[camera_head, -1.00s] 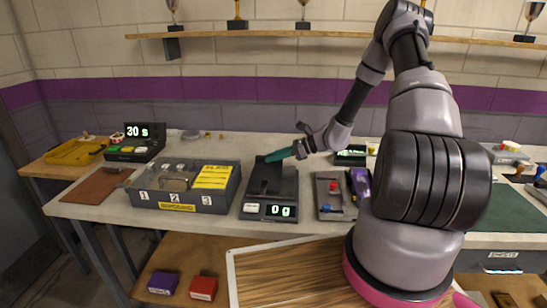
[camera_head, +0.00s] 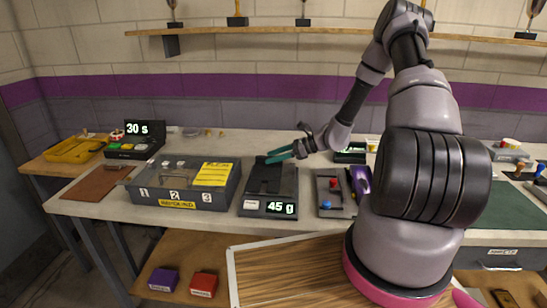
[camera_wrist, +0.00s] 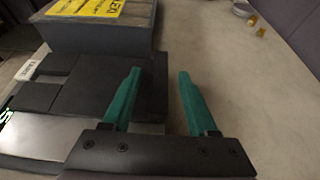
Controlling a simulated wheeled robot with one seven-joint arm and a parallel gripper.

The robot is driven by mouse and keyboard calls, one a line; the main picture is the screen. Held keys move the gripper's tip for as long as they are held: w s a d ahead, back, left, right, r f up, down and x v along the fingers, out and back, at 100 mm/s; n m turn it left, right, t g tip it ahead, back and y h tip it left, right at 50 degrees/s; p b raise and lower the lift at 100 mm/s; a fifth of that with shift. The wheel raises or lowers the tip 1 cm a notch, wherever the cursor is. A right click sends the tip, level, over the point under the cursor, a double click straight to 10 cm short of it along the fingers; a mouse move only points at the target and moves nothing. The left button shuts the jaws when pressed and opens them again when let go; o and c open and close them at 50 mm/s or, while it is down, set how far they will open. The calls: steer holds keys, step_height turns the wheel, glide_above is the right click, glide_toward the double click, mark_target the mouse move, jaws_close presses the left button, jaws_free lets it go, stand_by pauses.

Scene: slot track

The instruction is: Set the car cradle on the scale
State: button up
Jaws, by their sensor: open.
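The scale (camera_head: 250,205) stands on the bench, its display reading 45 g. The car cradle (camera_head: 268,176), a dark low block, appears to rest on the scale's top, though dark on dark makes its outline hard to read. In the wrist view the dark cradle (camera_wrist: 88,85) lies above the scale's grey plate (camera_wrist: 40,135). My gripper (camera_head: 281,153) is at the scale's back edge, its teal fingers parted. In the wrist view my gripper (camera_wrist: 160,76) has one finger over the cradle's edge and the other past it over the bench. Nothing is clamped.
A grey case (camera_head: 187,203) with numbered bays and a yellow card stands close left of the scale. A grey tray (camera_head: 335,190) with red and blue knobs is at its right.

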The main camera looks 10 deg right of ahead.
steer(key=v, duration=0.9)
steer(key=shift+d+r, duration=0.2)
steer(key=shift+d, duration=0.1)
steer(key=s+a+r+n+g+h, duration=0.1)
steer(key=s+a+r+n+h, duration=0.3)
steer(key=r, duration=0.7)
steer(key=s+r+n+g+h, duration=0.2)
steer(key=s+r+n, duration=0.45)
steer(key=r, duration=0.35)
steer(key=s+d+r+n+t+h, duration=0.1)
steer(key=s+r+n+t+h, duration=0.4)
steer(key=s+r, duration=0.9)
steer(key=s+n+t, duration=0.1)
steer(key=s+n, duration=0.1)
steer(key=s, duration=0.1)
steer(key=shift+w+r, duration=0.1)
